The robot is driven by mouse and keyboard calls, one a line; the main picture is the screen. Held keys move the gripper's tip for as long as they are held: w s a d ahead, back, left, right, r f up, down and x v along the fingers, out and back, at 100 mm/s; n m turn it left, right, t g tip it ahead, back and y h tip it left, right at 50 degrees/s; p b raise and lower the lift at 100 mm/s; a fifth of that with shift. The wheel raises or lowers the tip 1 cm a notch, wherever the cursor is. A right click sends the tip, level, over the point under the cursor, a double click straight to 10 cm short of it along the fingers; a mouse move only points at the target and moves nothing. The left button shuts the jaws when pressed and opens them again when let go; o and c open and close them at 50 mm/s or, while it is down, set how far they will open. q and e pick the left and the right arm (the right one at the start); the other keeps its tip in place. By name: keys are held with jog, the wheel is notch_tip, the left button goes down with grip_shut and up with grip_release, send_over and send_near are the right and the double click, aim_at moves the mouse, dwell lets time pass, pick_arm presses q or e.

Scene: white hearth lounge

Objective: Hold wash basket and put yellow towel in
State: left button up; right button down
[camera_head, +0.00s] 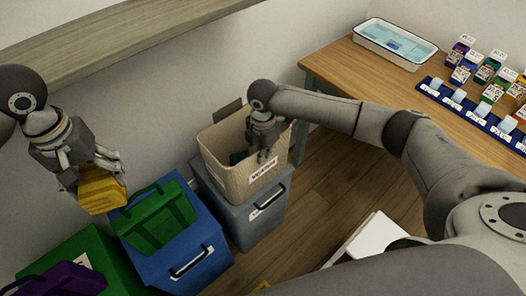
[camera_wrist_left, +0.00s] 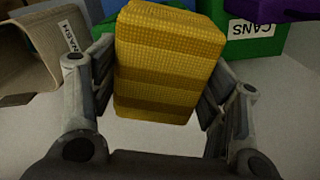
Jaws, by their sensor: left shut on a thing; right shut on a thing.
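The yellow towel (camera_head: 102,190) is a folded block held by my left gripper (camera_head: 94,170), raised left of the basket. In the left wrist view the towel (camera_wrist_left: 157,62) sits between both fingers of the gripper (camera_wrist_left: 160,100). The wash basket (camera_head: 229,167) is beige with a label on its front and stands on a grey bin. My right gripper (camera_head: 264,150) is shut at the basket's front right wall; its fingertips are partly hidden. Something dark teal (camera_head: 238,157) lies inside the basket. The basket also shows at the upper left of the left wrist view (camera_wrist_left: 25,62).
A grey bin (camera_head: 262,222), a blue bin (camera_head: 180,250) with a green bag (camera_head: 155,217), and a green bin (camera_head: 100,262) with a purple bag (camera_head: 66,280) stand in a row.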

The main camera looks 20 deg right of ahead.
dwell(0.4)
